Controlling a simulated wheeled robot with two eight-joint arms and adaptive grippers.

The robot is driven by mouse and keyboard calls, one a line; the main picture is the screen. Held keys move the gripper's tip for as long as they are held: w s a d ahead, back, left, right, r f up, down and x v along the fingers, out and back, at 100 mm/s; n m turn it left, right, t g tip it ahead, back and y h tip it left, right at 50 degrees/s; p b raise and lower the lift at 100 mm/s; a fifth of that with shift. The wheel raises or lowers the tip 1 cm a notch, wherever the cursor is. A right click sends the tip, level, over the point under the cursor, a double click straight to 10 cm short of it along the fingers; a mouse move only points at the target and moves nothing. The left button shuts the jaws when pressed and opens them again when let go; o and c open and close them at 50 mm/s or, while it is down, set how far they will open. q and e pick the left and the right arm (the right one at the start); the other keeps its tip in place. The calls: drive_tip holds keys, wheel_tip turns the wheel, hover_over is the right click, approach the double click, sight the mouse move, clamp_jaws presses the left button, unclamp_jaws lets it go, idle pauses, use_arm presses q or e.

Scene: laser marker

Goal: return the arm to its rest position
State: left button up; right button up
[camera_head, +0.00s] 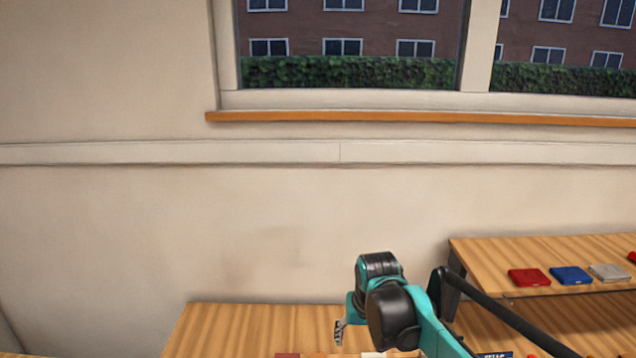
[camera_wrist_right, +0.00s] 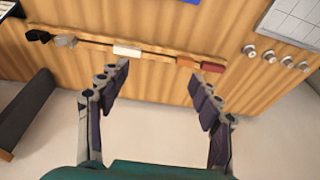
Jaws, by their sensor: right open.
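My right arm rises from the lower right of the head view, teal and black, in front of the wooden table (camera_head: 250,325). Its gripper (camera_head: 339,332) is partly hidden behind the wrist there. In the right wrist view the right gripper (camera_wrist_right: 160,95) is open, its two dark jointed fingers wide apart with nothing between them. It hangs in front of the table edge, over the pale floor (camera_wrist_right: 150,145). My left gripper is in neither view.
In the wrist view, white (camera_wrist_right: 127,50), orange (camera_wrist_right: 187,62) and red (camera_wrist_right: 213,67) blocks lie near the table edge. Several round knobs (camera_wrist_right: 268,56) stand at right. In the head view, a raised shelf (camera_head: 480,250) holds red (camera_head: 530,277), blue (camera_head: 571,275) and grey (camera_head: 610,272) cases.

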drive_tip(key=s+d+f+t+b, duration=0.1)
drive_tip(key=s+d+f+t, duration=0.1)
drive_tip(key=s, duration=0.7)
drive_tip(key=s+d+f+t+b, duration=0.1)
drive_tip(key=s+d+f, duration=0.3)
drive_tip(key=s, duration=0.6)
drive_tip(key=shift+d+f+t, duration=0.4)
drive_tip(key=shift+d+t, duration=0.2)
drive_tip(key=shift+d, duration=0.65)
